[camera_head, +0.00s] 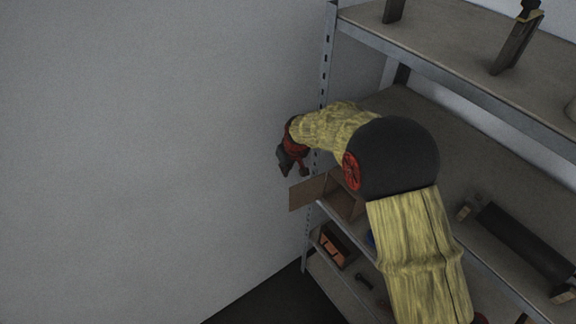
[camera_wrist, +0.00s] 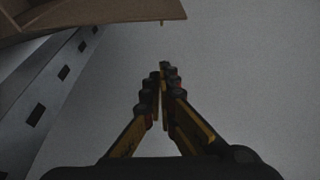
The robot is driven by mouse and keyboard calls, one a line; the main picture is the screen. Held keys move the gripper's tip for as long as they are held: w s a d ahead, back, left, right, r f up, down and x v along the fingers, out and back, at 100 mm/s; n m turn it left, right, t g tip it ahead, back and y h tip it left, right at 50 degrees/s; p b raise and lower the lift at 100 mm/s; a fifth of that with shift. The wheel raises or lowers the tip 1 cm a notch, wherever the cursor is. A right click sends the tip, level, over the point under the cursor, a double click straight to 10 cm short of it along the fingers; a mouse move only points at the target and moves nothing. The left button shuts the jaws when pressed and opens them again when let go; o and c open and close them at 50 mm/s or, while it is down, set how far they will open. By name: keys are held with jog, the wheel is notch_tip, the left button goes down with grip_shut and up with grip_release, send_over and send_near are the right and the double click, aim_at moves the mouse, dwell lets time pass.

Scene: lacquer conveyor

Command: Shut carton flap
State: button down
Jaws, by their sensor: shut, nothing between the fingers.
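The carton (camera_head: 345,200) is a brown box on the middle shelf, partly hidden behind my arm. Its flap (camera_head: 307,192) is open and sticks out to the left past the shelf's front edge. My gripper (camera_head: 290,170) is shut and empty, above the flap and to the left of the carton, in front of the shelf post. In the wrist view my gripper (camera_wrist: 162,75) shows its fingers together, pointing toward the grey wall. A brown cardboard part (camera_wrist: 110,14), which looks like the flap, crosses the top left there, apart from the fingers.
A perforated metal post (camera_head: 325,70) stands close to my gripper; it also shows in the wrist view (camera_wrist: 40,100). A dark cylinder (camera_head: 520,238) lies to the right on the middle shelf. An orange-brown box (camera_head: 333,247) sits on the lower shelf. The space by the left wall is clear.

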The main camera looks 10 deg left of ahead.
aim_at(305, 190)
jog(key=f, duration=0.1)
jog(key=s+d+f, duration=0.1)
jog(key=f, duration=0.1)
jog(key=f+p, duration=0.1)
jog(key=f, duration=0.1)
jog(key=shift+s+d+f, duration=0.15)
jog(key=shift+s+d, duration=0.05)
jog(key=shift+s, duration=0.05)
jog(key=shift+s+d+f+b, duration=0.1)
jog(key=shift+d+b, duration=0.05)
jog(key=shift+b, duration=0.15)
